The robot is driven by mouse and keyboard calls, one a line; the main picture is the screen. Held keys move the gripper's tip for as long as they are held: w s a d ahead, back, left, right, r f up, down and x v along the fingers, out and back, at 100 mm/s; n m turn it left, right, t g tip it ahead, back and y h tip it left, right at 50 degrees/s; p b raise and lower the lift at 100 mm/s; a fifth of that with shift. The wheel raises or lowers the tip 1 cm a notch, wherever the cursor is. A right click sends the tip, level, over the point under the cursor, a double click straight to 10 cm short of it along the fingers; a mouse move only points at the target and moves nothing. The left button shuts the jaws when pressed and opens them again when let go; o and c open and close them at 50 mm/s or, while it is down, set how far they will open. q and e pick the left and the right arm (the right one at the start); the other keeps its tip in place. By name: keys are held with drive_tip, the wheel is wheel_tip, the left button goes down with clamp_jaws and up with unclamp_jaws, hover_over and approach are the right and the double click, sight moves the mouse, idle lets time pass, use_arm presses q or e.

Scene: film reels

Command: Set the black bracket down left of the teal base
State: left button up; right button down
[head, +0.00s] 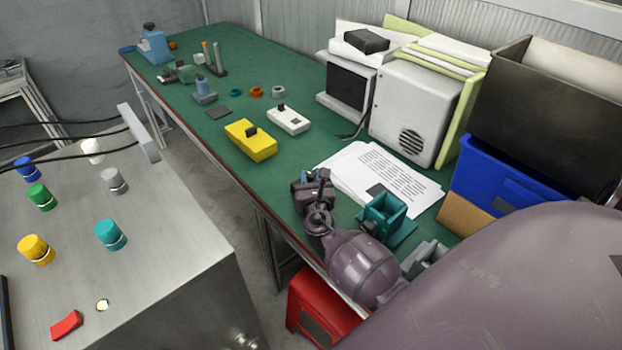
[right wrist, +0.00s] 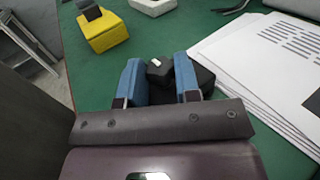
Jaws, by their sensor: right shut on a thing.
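The black bracket (right wrist: 158,71) is between the two blue fingers of my right gripper (right wrist: 157,88) in the right wrist view. My right gripper (head: 312,181) is shut on it, near the front edge of the green table. The fingers and wrist hide part of the bracket. The teal base (head: 385,216) is an open square socket on a flat plate, right of my right gripper in the head view. The bracket is left of the base and apart from it; I cannot tell whether it touches the table. My left gripper is not in view.
White papers (head: 376,176) lie behind the teal base. A yellow box (head: 252,143) and a white box (head: 289,120) stand farther back on the green table (head: 290,160). A grey holder (head: 426,258) sits right of the base. A blue bin (head: 500,185) stands at the right.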

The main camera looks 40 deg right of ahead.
drive_tip(key=c, duration=0.8)
unclamp_jaws()
drive_tip(key=shift+f, duration=0.1)
drive_tip(key=shift+r, duration=0.2)
drive_tip(key=v, duration=1.2)
drive_tip(key=shift+p, duration=0.4)
